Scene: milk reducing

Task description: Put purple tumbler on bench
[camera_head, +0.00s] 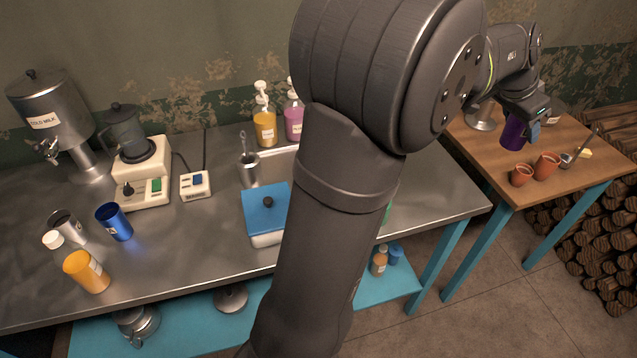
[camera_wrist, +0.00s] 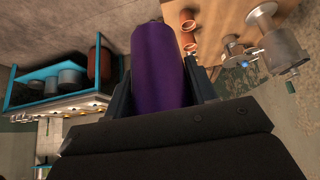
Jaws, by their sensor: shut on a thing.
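The purple tumbler (camera_head: 513,132) is held in my gripper (camera_head: 527,110), above the left part of a wooden-topped bench (camera_head: 563,186) with blue legs. In the wrist view the tumbler (camera_wrist: 160,65) fills the space between the two fingers of my gripper (camera_wrist: 160,88), which is shut on it. The tumbler looks slightly tilted in the head view. Its lower end appears apart from the wood, though the exact gap cannot be told. The wooden top (camera_wrist: 228,18) also shows to the right of the tumbler in the wrist view.
Two terracotta cups (camera_head: 546,166) (camera_head: 521,175) stand on the wood just right of and in front of the tumbler. A metal vessel (camera_head: 481,115) stands behind left. A steel counter (camera_head: 170,240) with bottles, a blue cup (camera_head: 114,222) and a hotplate lies left. Firewood (camera_head: 600,235) is stacked right.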

